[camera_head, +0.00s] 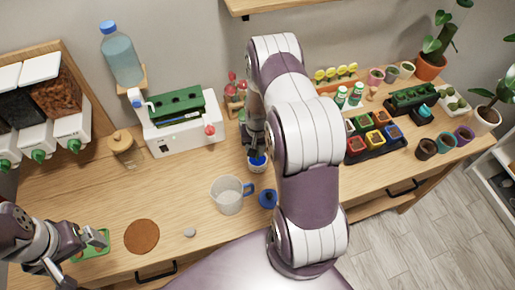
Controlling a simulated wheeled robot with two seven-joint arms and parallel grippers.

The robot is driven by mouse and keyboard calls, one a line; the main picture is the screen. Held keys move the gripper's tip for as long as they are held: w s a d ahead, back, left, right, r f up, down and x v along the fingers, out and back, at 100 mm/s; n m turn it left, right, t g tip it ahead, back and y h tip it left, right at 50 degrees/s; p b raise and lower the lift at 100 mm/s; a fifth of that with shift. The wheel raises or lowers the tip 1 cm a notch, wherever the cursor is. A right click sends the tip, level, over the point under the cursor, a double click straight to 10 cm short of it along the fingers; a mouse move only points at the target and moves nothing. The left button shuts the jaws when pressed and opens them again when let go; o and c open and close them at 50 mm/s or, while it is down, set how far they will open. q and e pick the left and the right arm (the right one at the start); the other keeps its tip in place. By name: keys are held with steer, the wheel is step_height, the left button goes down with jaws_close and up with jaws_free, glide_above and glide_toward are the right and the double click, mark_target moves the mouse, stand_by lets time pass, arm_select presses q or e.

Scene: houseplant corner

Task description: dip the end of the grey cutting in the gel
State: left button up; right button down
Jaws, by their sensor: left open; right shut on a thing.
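A small white and blue pot (257,168), which looks like the gel pot, stands on the bench in the middle. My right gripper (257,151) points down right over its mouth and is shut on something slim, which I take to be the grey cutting. The cutting is almost wholly hidden by the gripper and arm, so I cannot tell whether its end touches the gel. A blue lid (267,199) lies on the bench in front of the pot. My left gripper (84,262) is open at the lower left, by a green tray-like piece (93,247).
A clear mug (228,195) stands close to the left of the pot. A brown round mat (142,236) and a small grey disc (190,232) lie near the front edge. A white machine (182,135) stands behind. Colored pots (376,139) sit in a dark tray at right.

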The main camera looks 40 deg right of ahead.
steer(key=shift+s, duration=0.1)
step_height(320, 180, up, 7)
steer(key=p, duration=0.5)
steer(key=shift+p, duration=0.35)
steer(key=shift+f, duration=0.1)
stand_by(0.4)
